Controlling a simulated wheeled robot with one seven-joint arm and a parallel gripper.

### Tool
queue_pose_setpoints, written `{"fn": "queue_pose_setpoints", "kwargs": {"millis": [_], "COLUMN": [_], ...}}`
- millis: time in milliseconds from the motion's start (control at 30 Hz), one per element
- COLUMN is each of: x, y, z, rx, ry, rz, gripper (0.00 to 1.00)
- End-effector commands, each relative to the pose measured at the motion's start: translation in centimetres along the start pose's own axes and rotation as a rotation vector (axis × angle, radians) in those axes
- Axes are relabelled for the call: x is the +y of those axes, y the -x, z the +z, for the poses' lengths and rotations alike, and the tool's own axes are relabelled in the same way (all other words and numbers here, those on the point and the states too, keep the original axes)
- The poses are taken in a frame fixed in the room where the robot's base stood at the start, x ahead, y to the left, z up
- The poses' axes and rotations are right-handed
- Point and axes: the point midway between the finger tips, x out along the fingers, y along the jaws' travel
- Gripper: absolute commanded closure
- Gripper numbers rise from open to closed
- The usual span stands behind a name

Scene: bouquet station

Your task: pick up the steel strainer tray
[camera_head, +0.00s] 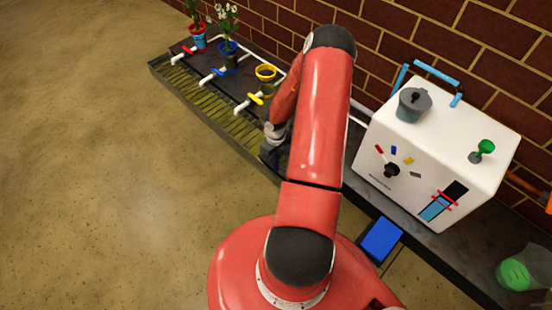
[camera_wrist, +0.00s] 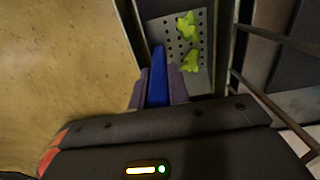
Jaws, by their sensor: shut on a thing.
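The steel strainer tray (camera_wrist: 160,29) shows in the wrist view as a grey perforated plate with yellow-green pieces (camera_wrist: 189,48) lying on it. Its blue handle (camera_wrist: 157,67) points back toward me, between the fingers of my gripper (camera_wrist: 158,90). The gripper is shut on this handle. In the head view my gripper (camera_head: 270,148) is low at the right end of the slatted trough, partly behind my red arm. I cannot make out the tray there.
A slatted trough (camera_head: 213,98) runs along the brick wall, with white pipes, coloured taps and potted plants (camera_head: 228,47). A white box (camera_head: 440,145) with a dial stands on the right. A blue pad (camera_head: 381,239) lies before it. The floor at left is clear.

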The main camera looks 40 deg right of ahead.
Motion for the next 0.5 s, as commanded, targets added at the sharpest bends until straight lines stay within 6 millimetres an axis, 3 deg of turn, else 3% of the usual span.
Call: {"fn": "queue_pose_setpoints", "kwargs": {"millis": [500], "x": [-0.1], "y": [12.7], "z": [0.0], "rx": [-0.002], "ry": [-0.002], "rz": [-0.001], "gripper": [1.00]}}
